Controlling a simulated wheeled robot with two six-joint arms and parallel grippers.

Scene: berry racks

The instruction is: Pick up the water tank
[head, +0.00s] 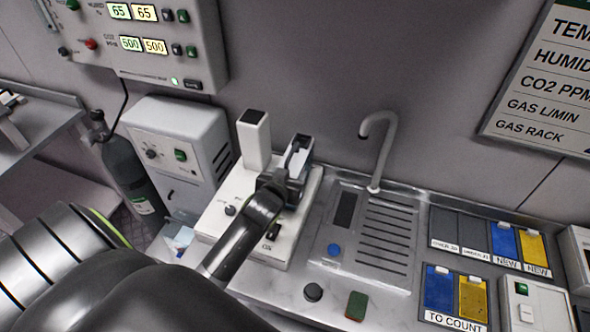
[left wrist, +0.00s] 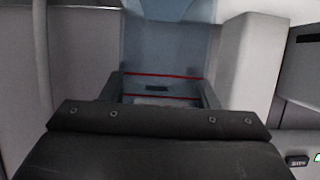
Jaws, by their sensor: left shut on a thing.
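The water tank (left wrist: 165,50) shows in the left wrist view as a pale blue, see-through box with two red level lines. My left gripper (left wrist: 161,92) is shut on it, with one dark finger on each side. In the head view my left gripper (head: 287,175) is over the right side of a white machine (head: 222,215), right of its white upright block (head: 253,142). There the gripper hides most of the tank. Whether the tank is still seated on the machine or clear of it I cannot tell. My right gripper is not in view.
A steel sink with a tap (head: 377,150) and drain board lies to the right. Blue and yellow cards (head: 440,288) lie in trays further right. A white box (head: 180,140) and a dark gas bottle (head: 130,175) stand left. The wall is close behind.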

